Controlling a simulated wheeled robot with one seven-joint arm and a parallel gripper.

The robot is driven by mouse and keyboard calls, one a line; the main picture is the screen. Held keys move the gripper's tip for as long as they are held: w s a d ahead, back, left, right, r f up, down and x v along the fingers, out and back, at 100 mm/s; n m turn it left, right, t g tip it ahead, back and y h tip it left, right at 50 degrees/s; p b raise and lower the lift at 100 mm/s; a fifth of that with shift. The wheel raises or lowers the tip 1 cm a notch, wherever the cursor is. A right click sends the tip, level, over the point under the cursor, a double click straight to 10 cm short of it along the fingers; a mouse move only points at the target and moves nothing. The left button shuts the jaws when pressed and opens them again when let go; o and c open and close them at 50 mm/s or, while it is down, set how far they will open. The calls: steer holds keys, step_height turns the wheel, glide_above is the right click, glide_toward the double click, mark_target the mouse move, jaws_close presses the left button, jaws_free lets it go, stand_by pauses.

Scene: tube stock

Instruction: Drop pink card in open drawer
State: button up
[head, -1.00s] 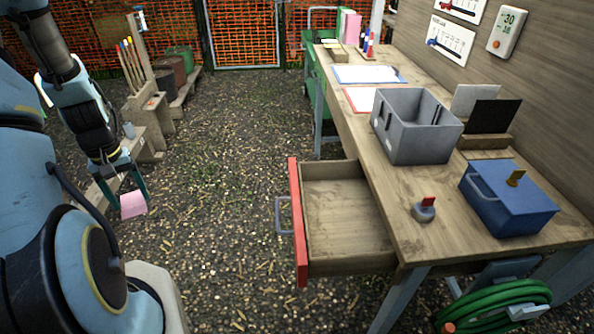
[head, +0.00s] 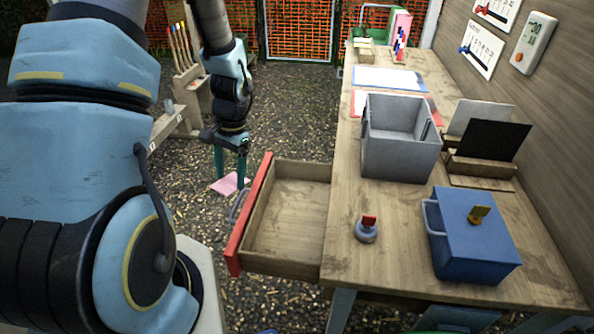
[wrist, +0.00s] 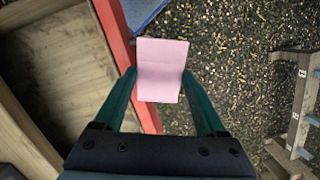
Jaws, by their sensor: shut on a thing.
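The pink card (head: 230,184) is held between the fingertips of my gripper (head: 230,172), left of the drawer in the head view. In the wrist view the pink card (wrist: 161,70) sits between the teal fingers of my gripper (wrist: 160,85). The open drawer (head: 292,198) is pulled out from the workbench to the left; its red front (head: 250,215) is close to my gripper's right side. The drawer looks empty in the part that shows. In the wrist view the drawer (wrist: 65,60) lies left of the card.
The workbench (head: 390,225) holds a grey bin (head: 400,150), a blue lidded box (head: 472,240), a small grey-and-red item (head: 367,230) and a dark card in a wooden stand (head: 492,142). A wooden rack (head: 190,90) stands at the back left. Gravel ground lies between.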

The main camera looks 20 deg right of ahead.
steer(key=s+d+r+m+t+y, duration=0.1)
steer(key=s+d+m+t+y, duration=0.1)
steer(key=s+d+m, duration=0.35)
steer(key=s+d+r+m+t+y, duration=0.1)
steer(key=s+d+m+t, duration=0.1)
steer(key=d+m, duration=0.65)
steer(key=f+b, duration=0.6)
steer(key=f, duration=0.1)
steer(key=shift+w+d+f, duration=0.1)
steer(key=shift+d+f, duration=0.1)
steer(key=shift+f, duration=0.1)
steer(key=o, duration=1.2)
steer(key=shift+o, duration=0.2)
steer(key=b+v, duration=0.1)
steer(key=v, duration=0.9)
steer(key=shift+d+r+b, duration=0.25)
steer(key=shift+r+b, duration=0.05)
